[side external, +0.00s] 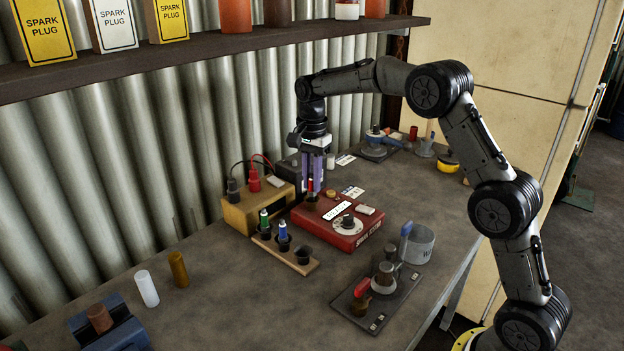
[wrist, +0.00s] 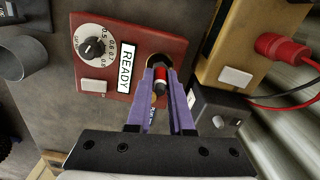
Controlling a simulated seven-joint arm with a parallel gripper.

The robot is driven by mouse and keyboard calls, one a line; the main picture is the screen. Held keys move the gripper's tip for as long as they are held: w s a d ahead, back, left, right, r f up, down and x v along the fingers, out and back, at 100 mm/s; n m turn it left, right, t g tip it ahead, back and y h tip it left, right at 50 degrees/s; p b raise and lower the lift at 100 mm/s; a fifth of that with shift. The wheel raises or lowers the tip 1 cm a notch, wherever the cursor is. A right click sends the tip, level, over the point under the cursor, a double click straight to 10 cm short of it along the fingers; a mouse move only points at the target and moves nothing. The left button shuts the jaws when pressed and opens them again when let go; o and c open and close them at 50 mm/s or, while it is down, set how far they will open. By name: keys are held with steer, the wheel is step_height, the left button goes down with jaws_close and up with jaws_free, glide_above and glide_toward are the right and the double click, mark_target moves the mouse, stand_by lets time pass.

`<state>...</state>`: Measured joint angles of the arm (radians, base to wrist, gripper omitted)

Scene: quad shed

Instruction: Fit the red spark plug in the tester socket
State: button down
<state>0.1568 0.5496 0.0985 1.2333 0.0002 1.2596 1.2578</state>
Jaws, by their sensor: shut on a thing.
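The red spark plug (side external: 310,185) is held upright between the purple fingers of my gripper (side external: 312,178). In the wrist view the red plug (wrist: 161,76) sits between the fingertips (wrist: 161,82), which are shut on it. The tester is a red box (side external: 322,228) with a dial and a READY label, and it also shows in the wrist view (wrist: 117,20). Its round dark socket (wrist: 158,60) is at the plug's far end, directly under my gripper. I cannot tell whether the plug's end is inside the socket or just above it.
A wooden rack (side external: 282,252) in front of the tester holds a green plug (side external: 264,219), a blue plug (side external: 283,232) and an empty cup (side external: 303,254). A yellow box (side external: 250,212) with cables stands left of the tester. A grey tin (side external: 416,244) stands right.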

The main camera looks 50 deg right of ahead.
steer(key=shift+f, duration=0.85)
stand_by(0.5)
steer(key=shift+c, duration=1.6)
jaws_free()
steer(key=shift+r, duration=0.1)
steer(key=shift+r, duration=3.4)
